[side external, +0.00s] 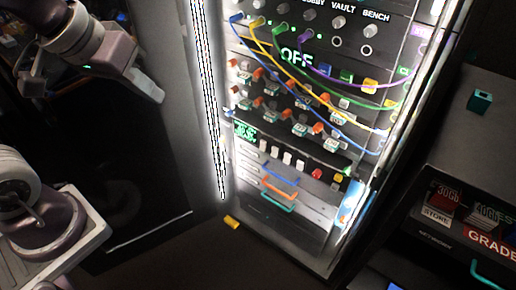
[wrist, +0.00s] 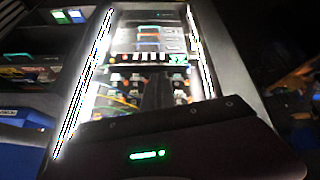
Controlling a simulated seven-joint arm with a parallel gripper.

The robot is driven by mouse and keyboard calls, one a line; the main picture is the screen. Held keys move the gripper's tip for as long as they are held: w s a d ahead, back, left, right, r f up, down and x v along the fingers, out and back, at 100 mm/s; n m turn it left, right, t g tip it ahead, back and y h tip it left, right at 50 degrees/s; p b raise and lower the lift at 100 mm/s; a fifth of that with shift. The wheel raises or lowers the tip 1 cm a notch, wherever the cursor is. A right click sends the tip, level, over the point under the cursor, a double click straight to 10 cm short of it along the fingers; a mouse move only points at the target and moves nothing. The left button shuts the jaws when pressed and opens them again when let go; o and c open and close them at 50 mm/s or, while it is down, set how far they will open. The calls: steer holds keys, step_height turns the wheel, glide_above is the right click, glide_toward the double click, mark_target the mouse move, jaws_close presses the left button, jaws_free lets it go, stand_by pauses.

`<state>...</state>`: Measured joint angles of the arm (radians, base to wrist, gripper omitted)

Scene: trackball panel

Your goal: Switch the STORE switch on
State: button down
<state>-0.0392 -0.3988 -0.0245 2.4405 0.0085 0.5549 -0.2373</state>
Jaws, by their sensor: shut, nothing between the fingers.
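The tall lit panel cabinet (side external: 300,225) stands in the middle of the side external view. Its top row has toggle switches (side external: 338,22); "VAULT" and "BENCH" are readable there, with another label partly cut off. Lower down is a row of white switches (side external: 287,158) beside a small green display (side external: 245,132). My gripper (side external: 150,88) is shut and empty, left of the cabinet and apart from it. In the wrist view my gripper (wrist: 158,80) points at the panel, which appears upside down, and hides part of it.
Blue, yellow, green and purple cables (side external: 350,103) hang across the panel front. A yellow block (side external: 231,222) lies on the floor by the cabinet. A dark shelf (side external: 450,135) with a teal box (side external: 480,102) and several labelled cartons stands at right.

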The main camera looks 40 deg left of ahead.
steer(key=w+a+f+n+t, duration=0.15)
steer(key=w+f+n, duration=0.65)
steer(key=w+f, duration=1)
steer(key=w+f+n+t, duration=0.1)
steer(key=f+n, duration=0.2)
steer(key=f, duration=0.5)
steer(key=w+a+f+n, duration=0.1)
steer(key=f+n, duration=0.3)
steer(key=f, duration=0.5)
steer(key=shift+w+t, duration=0.35)
steer(key=shift+w, duration=0.45)
steer(key=shift+a+f, duration=0.1)
glide_toward(262, 150)
step_height(262, 150, down, 4)
steer(key=shift+w+a, duration=0.2)
steer(key=shift+w, duration=2)
